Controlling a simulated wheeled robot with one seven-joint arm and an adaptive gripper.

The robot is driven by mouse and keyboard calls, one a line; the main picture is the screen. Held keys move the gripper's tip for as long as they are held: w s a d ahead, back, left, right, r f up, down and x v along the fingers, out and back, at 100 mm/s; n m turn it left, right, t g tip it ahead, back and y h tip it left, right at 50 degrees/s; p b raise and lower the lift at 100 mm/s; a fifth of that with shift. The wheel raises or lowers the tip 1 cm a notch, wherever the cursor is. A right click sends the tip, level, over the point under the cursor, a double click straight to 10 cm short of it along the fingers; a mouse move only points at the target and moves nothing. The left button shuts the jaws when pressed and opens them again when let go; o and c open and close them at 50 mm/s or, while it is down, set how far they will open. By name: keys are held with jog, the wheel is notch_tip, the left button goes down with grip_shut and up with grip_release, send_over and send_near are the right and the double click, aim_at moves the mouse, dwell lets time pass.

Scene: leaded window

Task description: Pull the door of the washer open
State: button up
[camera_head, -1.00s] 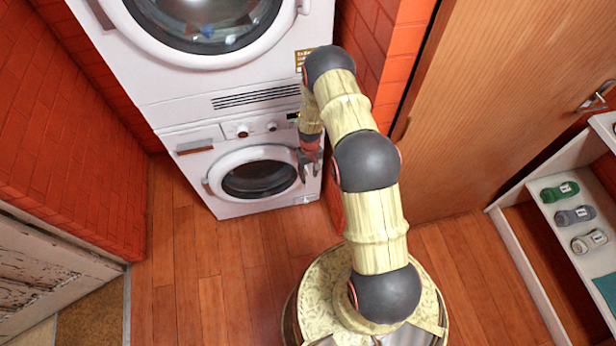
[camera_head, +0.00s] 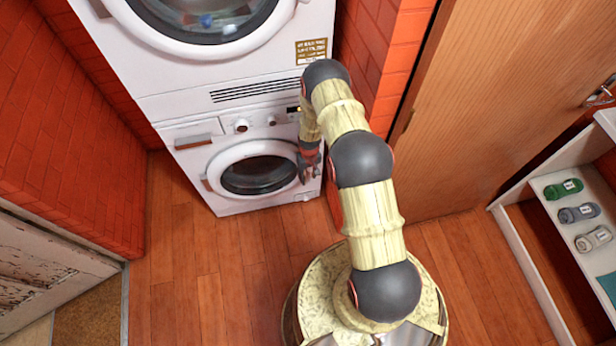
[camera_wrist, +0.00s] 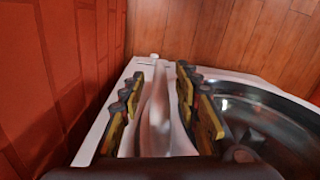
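The washer (camera_head: 190,160) is the lower white machine, below a larger front-loader. Its round door (camera_head: 222,158) has a white rim and dark glass and looks shut. My gripper (camera_head: 310,178) is at the right side of this door, pointing down. In the wrist view the two fingers of my gripper (camera_wrist: 160,82) stand apart, one on each side of a pale raised strip (camera_wrist: 158,118) along the door's edge, which looks like the handle. The dark glass is right of the fingers there. I cannot tell whether the fingers touch the strip.
The upper machine (camera_head: 165,75) stands directly above. A red brick wall (camera_head: 385,50) is close on the right, with a wooden door (camera_head: 490,110) beyond. The wooden floor (camera_head: 215,270) before the washer is clear.

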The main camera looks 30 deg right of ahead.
jog(key=shift+c, duration=0.4)
jog(key=c, duration=0.7)
grip_shut()
